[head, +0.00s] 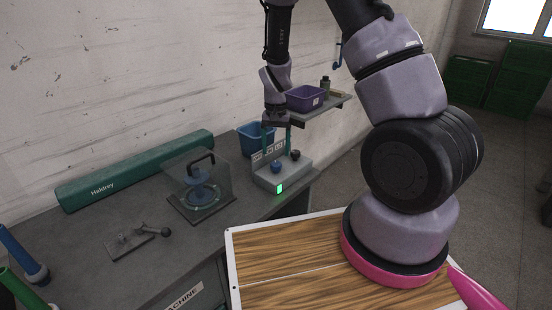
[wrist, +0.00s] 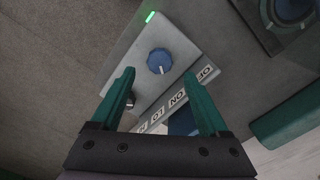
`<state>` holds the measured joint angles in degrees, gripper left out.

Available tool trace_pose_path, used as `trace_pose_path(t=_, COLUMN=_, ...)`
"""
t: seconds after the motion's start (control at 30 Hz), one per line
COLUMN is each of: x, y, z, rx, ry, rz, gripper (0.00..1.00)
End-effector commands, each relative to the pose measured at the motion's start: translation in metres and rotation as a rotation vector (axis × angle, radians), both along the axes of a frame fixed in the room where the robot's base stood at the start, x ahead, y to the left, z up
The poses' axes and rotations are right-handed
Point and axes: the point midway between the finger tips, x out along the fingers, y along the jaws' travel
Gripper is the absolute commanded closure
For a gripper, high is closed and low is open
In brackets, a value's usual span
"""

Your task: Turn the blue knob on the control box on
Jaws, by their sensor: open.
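The control box (head: 284,175) is a light grey box at the right end of the grey bench, with a lit green light (head: 280,188) on its front. The blue knob (head: 276,167) is on its top; in the wrist view the knob (wrist: 160,61) shows a white pointer line directed downward. Labels on the box (wrist: 178,98) read partly as "OFF", "ON" and "LO". A dark knob (head: 295,154) sits beside the blue one. My gripper (head: 276,139) is above the box, pointing down. Its green fingers (wrist: 161,85) are apart, with nothing between them.
A clear guard (head: 222,180) over a blue part with a black handle stands left of the box. A blue bin (head: 250,138) is behind it. A shelf with a purple bin (head: 305,98) is close to my arm. A lever fixture (head: 130,240) is at the bench front.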

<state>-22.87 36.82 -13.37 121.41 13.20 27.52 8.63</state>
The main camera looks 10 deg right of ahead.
Motion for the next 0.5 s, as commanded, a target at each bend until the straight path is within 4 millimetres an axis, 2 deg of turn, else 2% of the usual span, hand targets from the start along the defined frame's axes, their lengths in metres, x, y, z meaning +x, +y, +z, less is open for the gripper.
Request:
trace_pose_path(t=0.03, x=0.001, y=0.0, z=0.012, rx=0.0, ry=-0.004, rz=0.001, gripper=0.22)
trace_pose_path(t=0.2, x=0.001, y=0.0, z=0.04, rx=0.0, ry=-0.002, rz=-0.001, gripper=0.22)
trace_pose_path(t=0.33, x=0.0, y=0.0, z=0.052, rx=0.001, ry=-0.001, rz=-0.001, gripper=0.22)
trace_pose_path(t=0.5, x=0.0, y=0.0, z=0.056, rx=-0.001, ry=0.0, rz=0.0, gripper=0.22)
